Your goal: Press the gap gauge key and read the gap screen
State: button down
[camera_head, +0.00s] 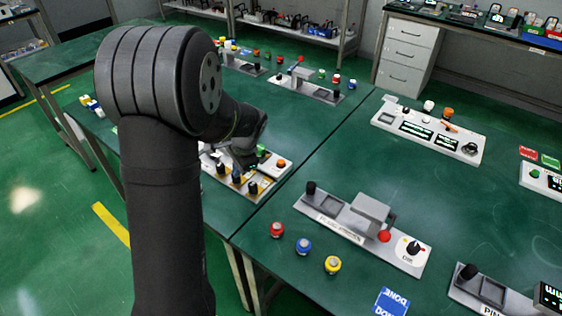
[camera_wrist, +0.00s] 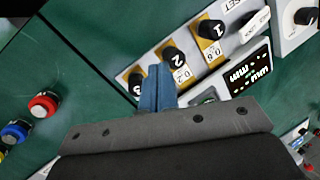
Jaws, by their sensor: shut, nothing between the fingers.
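A white panel with several black knobs on yellow plates (camera_head: 253,187) lies under my gripper in the head view. In the wrist view, black knobs numbered 1 (camera_wrist: 212,29), 2 (camera_wrist: 173,56) and 3 (camera_wrist: 136,82) line it, with small value labels. A dark screen (camera_wrist: 250,72) with lit upside-down characters sits beside them; its unit looks like mm, but the digits are hard to read. I cannot tell which control is the gap gauge key. My gripper (camera_wrist: 157,88) has blue fingers shut and empty, over the panel near knobs 2 and 3; contact is unclear.
Red (camera_head: 277,230), blue (camera_head: 304,246) and yellow (camera_head: 333,265) buttons stand on the green table at the front. A fixture with a grey block (camera_head: 370,210) stands right of them. Another white panel with screens (camera_head: 430,132) is farther back. Open tabletop lies between.

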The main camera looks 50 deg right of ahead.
aim_at(283, 163)
jog(key=s+d+r+m+t+h, duration=0.1)
jog(key=s+d+r+m+t, duration=0.1)
jog(key=d, duration=0.6)
jog(key=s+d+r+m+t+h, duration=0.2)
jog(key=s+d+r+m+t, duration=0.1)
jog(key=d+m, duration=0.4)
jog(key=shift+s+d+r, duration=0.3)
jog(key=shift+d+r, duration=0.05)
jog(key=shift+r, duration=0.35)
jog(key=shift+f, duration=4.45)
jog(key=shift+f, duration=0.1)
jog(key=shift+f, duration=0.3)
jog(key=shift+f, duration=0.55)
jog(key=shift+r, duration=1)
